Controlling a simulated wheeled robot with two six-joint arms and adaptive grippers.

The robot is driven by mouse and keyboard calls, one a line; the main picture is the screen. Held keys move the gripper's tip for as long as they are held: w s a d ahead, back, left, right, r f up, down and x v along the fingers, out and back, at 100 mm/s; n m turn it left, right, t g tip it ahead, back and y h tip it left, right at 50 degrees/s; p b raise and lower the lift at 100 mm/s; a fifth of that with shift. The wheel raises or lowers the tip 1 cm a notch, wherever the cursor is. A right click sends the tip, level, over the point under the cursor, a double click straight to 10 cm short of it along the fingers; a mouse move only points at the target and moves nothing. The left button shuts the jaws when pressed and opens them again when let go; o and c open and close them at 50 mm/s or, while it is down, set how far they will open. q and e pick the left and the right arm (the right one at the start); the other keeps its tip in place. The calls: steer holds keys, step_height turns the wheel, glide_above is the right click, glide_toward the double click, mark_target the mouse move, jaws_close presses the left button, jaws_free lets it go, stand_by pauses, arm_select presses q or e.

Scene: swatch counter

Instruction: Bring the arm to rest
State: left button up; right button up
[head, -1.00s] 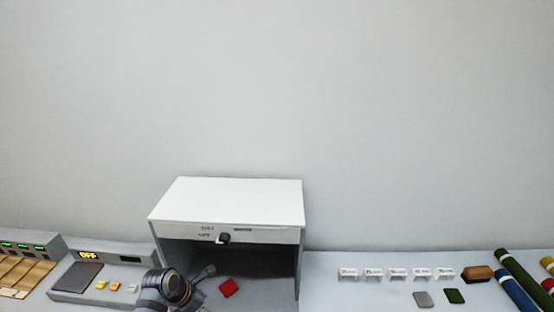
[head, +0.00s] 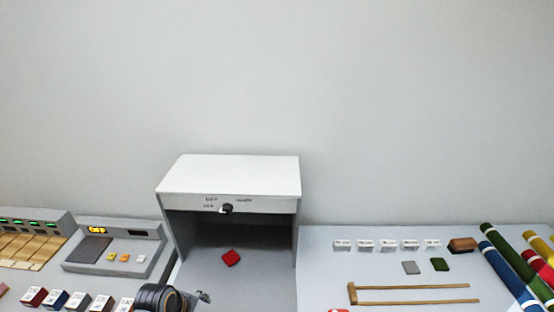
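My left arm comes in at the bottom edge, left of centre. Its gripper (head: 203,297) shows only in small part, in front of the open booth, and I cannot tell whether its fingers are open or shut. A red swatch (head: 232,258) lies on the booth floor, apart from the gripper. The white-topped booth (head: 228,175) has a dark knob (head: 226,208) on its front panel. My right gripper is not in view.
A grey device (head: 150,262) with a lit display, apparently OFF, stands left of the booth. Small labelled boxes (head: 77,301) line the front left. Right are white label stands (head: 388,245), grey (head: 410,267) and green (head: 440,264) swatches, a wooden frame (head: 415,294), and coloured rolls (head: 505,255).

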arm_select(q)
steer(key=s+a+r+m+y, duration=0.25)
steer(key=s+r+m, duration=0.25)
steer(key=s+m, duration=0.85)
step_height(320, 180, down, 29)
steer(key=w+a+m+b, duration=0.2)
steer(key=b, duration=0.2)
steer(key=s+a+f+g+b, duration=0.1)
steer(key=s+f+b, duration=0.3)
steer(key=s+f, duration=1.5)
step_height(320, 180, down, 3)
steer(key=shift+s+a+r+g, duration=0.1)
steer(key=shift+s+a+g, duration=0.25)
steer(key=shift+g, duration=0.15)
